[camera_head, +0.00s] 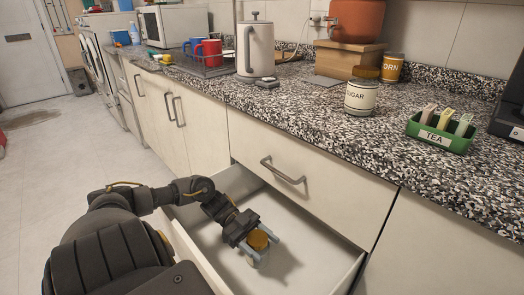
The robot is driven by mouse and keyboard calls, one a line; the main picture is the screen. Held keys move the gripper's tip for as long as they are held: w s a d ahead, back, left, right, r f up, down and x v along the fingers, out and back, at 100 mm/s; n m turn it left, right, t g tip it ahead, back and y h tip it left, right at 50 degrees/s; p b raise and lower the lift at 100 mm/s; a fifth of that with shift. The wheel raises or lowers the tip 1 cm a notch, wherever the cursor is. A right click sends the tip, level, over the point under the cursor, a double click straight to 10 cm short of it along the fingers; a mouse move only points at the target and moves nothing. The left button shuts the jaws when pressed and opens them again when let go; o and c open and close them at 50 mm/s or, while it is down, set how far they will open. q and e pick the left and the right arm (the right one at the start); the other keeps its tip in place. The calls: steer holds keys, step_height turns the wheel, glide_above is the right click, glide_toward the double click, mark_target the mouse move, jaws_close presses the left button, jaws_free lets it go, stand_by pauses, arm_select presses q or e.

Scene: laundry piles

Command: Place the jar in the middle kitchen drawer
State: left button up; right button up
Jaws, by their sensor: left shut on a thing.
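My left gripper (259,246) reaches from the left into the open drawer (318,245). It is shut on a small jar (258,239) with an amber lid, its grey fingers on either side. The jar is inside the drawer's walls, low over its white floor; I cannot tell if it touches the floor. The jar's body is mostly hidden by the lid and fingers. The open drawer sits below a closed drawer (282,150) with a grey handle. My right gripper is not in view.
The speckled countertop (310,115) holds a sugar jar (361,93), a corn jar (392,68), a green tea box (440,133) and a white kettle (255,48). The drawer floor around the jar is bare. Cabinet doors (155,100) to the left are closed.

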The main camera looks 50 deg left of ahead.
mark_target(250, 233)
arm_select(q)
steer(key=shift+f, duration=0.3)
steer(key=o, duration=1.3)
steer(key=shift+o, duration=0.2)
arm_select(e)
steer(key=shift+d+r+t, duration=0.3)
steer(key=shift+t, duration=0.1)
arm_select(q)
steer(key=shift+r, duration=0.5)
steer(key=shift+a+r+p, duration=0.2)
steer(key=shift+a+p, duration=0.05)
steer(key=shift+p, duration=0.05)
steer(key=shift+b+v, duration=0.4)
steer(key=shift+v, duration=3.15)
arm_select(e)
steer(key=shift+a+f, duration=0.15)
